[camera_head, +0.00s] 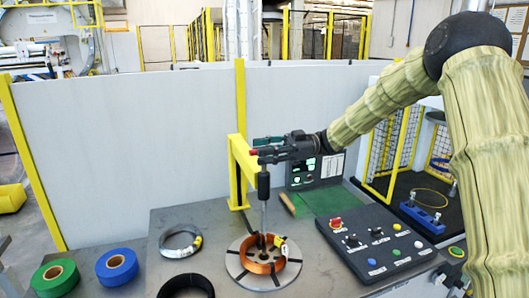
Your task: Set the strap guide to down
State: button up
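A yellow post with an arm (236,165) stands behind a round turntable (238,270). A dark vertical piece with a metal rod (264,195) reaches down toward a copper coil (264,256) on the turntable; it may be the strap guide, but no label shows this. My gripper (263,148) points left, level, beside the yellow arm's top and just above the dark piece. A small red tip (254,152) shows at the fingertips; I cannot tell whether it is held. The fingers are too small to tell open from shut.
A control panel (375,245) with a red button and several switches lies right of the turntable. A lit screen (304,171) stands behind. Grey coil (180,242), black coil (187,287), blue roll (117,267) and green roll (55,277) lie left. A fenced cell is at right.

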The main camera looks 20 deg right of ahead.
jog(key=shift+w+f, duration=0.15)
jog(key=shift+d, duration=0.35)
jog(key=d, duration=1.1)
jog(key=shift+w+d, duration=0.15)
jog(key=shift+w, duration=0.05)
